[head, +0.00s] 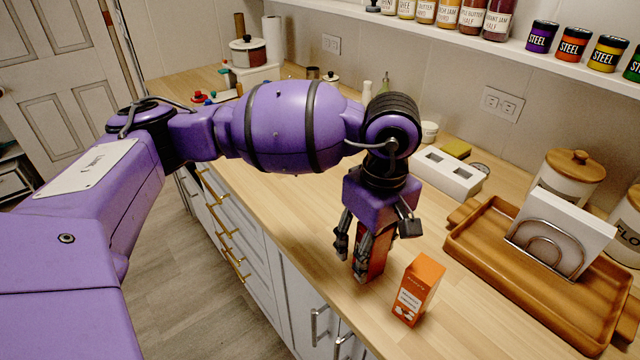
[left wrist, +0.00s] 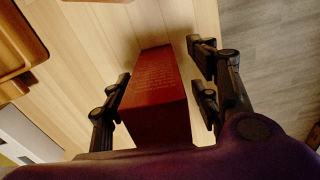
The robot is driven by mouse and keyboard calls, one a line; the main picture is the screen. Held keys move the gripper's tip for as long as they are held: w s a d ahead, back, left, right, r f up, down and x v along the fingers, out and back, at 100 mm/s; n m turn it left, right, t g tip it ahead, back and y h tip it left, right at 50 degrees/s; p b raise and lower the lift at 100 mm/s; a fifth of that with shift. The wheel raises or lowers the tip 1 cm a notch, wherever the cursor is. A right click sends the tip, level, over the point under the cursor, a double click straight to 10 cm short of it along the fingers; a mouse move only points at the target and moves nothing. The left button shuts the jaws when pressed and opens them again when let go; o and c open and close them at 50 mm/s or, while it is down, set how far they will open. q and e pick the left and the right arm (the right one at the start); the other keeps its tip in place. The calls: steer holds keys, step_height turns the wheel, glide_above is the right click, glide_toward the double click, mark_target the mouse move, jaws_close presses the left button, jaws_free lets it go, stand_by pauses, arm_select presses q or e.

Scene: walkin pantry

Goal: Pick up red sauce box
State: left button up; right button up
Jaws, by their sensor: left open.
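The red sauce box (head: 375,258) stands upright on the wooden counter, partly hidden behind my left gripper in the head view. My left gripper (head: 362,262) points down over it, with its fingers around the box. In the left wrist view the red box (left wrist: 158,100) lies between the open fingers of my left gripper (left wrist: 160,95). Gaps show between the box and the fingers on both sides. My right gripper is in neither view.
An orange box (head: 417,290) stands just right of the red box, near my gripper. A wooden tray (head: 475,243) with a napkin holder (head: 560,235) is further right. A white block with square openings (head: 446,172) stands behind. Bare counter (head: 300,205) lies to the left.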

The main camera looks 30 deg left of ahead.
arm_select(q)
steer(key=shift+f, duration=0.95)
steer(key=shift+r, duration=0.1)
steer(key=c, duration=1.3)
steer(key=shift+r, duration=0.1)
